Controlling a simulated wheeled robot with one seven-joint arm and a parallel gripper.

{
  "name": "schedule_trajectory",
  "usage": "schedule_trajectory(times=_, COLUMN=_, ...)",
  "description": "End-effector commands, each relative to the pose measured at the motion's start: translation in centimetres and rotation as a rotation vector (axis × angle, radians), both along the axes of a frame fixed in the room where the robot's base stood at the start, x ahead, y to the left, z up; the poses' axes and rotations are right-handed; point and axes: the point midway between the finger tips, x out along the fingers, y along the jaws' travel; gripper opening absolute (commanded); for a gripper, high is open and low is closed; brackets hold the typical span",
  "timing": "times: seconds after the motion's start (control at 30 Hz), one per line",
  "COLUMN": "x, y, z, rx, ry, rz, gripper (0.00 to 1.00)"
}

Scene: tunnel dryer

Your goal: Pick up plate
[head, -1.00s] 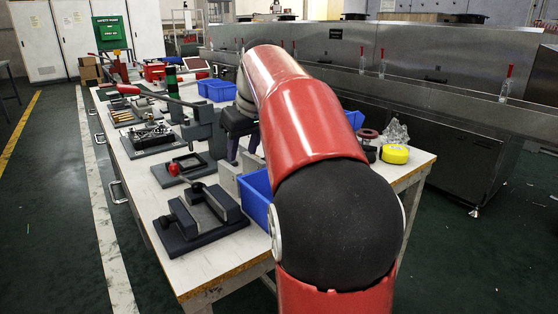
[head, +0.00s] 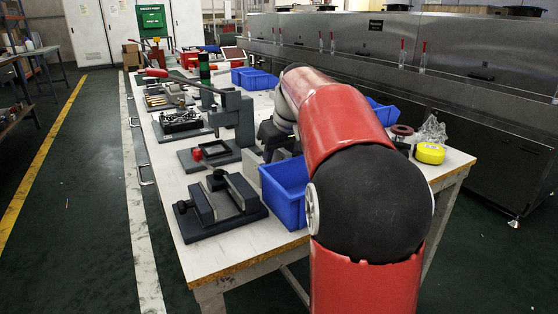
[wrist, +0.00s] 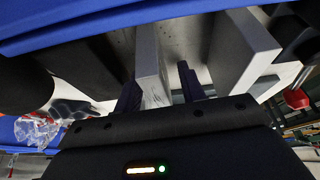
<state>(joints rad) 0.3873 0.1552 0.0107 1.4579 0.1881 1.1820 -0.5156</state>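A light grey upright plate (wrist: 152,68) shows in the wrist view, with a second light grey plate (wrist: 246,55) to its right. My gripper (wrist: 160,78) has its two dark fingers apart, with the first plate between them. The plate is close to the left finger, and a gap shows before the right finger; I cannot tell whether it touches. In the head view, a grey plate (head: 251,163) stands on the workbench (head: 225,257) beside the blue bin, below my gripper (head: 281,150). My arm hides part of this area.
A blue bin (head: 284,192) stands close to the right of the plates. A dark vise (head: 220,204) and a grey press (head: 236,118) stand to the left. The floor left of the bench is clear.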

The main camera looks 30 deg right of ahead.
Motion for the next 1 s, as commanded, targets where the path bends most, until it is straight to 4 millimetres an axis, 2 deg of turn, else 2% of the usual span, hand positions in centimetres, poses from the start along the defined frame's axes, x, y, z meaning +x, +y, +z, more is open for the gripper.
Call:
schedule_trajectory(times=0.13, x=0.0, y=0.0, z=0.0, rx=0.0, ry=0.0, rz=0.0, gripper=0.4)
schedule_trajectory(times=0.43, x=0.0, y=0.0, z=0.1, rx=0.0, ry=0.0, rz=0.0, gripper=0.01)
schedule_trajectory(times=0.83, x=0.0, y=0.0, z=0.3, rx=-0.001, ry=-0.002, rz=0.0, gripper=0.0)
schedule_trajectory(times=1.0, x=0.0, y=0.0, z=1.6, rx=-0.001, ry=-0.003, rz=0.001, gripper=0.0)
